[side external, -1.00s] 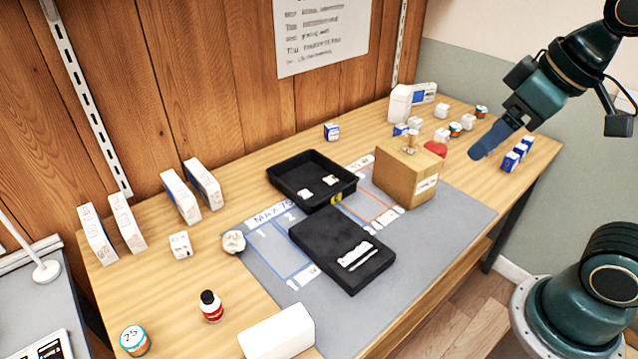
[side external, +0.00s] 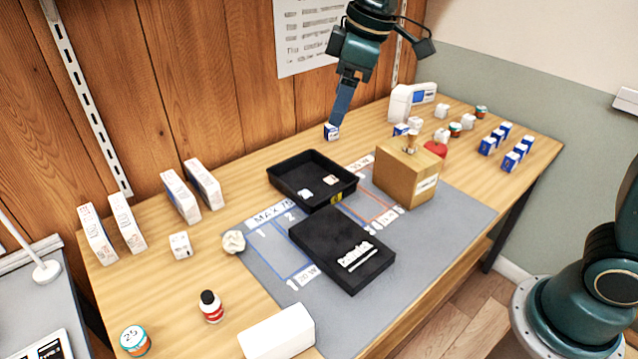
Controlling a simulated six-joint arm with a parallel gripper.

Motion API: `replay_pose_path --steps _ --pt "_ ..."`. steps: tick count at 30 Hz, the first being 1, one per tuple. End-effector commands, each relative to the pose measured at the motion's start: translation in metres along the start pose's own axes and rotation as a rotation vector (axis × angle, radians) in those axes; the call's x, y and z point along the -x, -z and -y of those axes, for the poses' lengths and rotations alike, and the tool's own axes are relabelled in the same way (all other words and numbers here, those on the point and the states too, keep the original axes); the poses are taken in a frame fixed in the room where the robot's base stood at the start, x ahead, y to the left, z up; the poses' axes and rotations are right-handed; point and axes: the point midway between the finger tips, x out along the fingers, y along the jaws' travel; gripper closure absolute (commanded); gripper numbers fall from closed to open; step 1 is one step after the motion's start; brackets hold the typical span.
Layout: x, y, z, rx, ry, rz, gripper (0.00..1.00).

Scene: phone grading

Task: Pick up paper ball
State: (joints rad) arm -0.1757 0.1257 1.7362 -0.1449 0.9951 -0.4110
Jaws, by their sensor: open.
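A crumpled white paper ball (side external: 234,242) lies on the wooden table at the left edge of the grey mat, near its far left corner. My gripper (side external: 336,124) is well to the right of the ball and farther back, by the wooden wall.
Between gripper and ball lies a black tray (side external: 283,187) with small white pieces in it. A black slab-like device (side external: 330,240) and a cardboard box (side external: 402,177) stand on the mat (side external: 450,215). White boxes (side external: 180,195) and a small white cube (side external: 180,245) stand left of the ball.

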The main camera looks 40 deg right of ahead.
Motion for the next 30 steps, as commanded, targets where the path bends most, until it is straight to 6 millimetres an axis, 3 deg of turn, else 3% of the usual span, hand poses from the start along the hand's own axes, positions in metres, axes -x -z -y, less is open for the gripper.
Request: replay_pose_path --steps 6,15,24,30 --pt "-0.042 0.043 -0.005 0.132 0.044 0.028 0.26" --pt "-0.108 0.091 -0.002 0.31 0.102 0.058 0.26" --pt "-0.184 0.127 0.011 0.491 0.163 0.084 0.26" --pt "-0.229 0.141 0.023 0.591 0.197 0.096 0.26"
